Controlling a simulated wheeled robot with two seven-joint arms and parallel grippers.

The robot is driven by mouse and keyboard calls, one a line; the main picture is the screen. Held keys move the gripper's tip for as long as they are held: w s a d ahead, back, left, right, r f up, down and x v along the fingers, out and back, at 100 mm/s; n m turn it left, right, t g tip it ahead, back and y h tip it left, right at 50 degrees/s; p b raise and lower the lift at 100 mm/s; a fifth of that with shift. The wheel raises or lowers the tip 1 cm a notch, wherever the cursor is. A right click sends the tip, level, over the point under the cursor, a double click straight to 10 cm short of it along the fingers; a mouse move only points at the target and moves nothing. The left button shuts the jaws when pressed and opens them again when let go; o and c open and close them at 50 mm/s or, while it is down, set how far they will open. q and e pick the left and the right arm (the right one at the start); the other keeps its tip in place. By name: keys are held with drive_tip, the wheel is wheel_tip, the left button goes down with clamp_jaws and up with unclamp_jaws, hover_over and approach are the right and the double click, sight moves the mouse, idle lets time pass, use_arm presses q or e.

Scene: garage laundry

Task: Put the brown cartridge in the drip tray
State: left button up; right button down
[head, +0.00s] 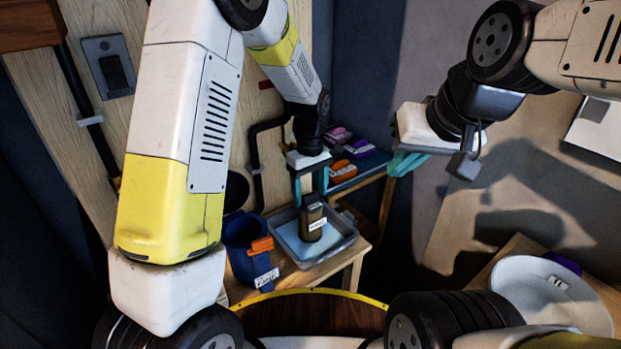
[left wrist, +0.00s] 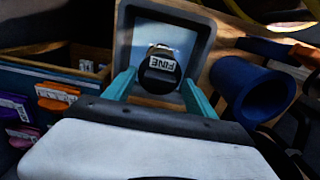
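The brown cartridge (head: 312,222) has a dark cap and a white label. It stands roughly upright inside the grey drip tray (head: 347,240), on its pale blue floor.
A blue cylindrical container (head: 243,240) with an orange clip (head: 261,245) stands left of the tray. Behind the tray, a rack holds orange, purple and pink labelled items (head: 342,170). A white round dish (head: 550,290) lies on a surface at right.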

use_arm(q)
drive_tip(key=shift+r, duration=0.15)
wheel_tip(320, 180, up, 12)
idle(0.5)
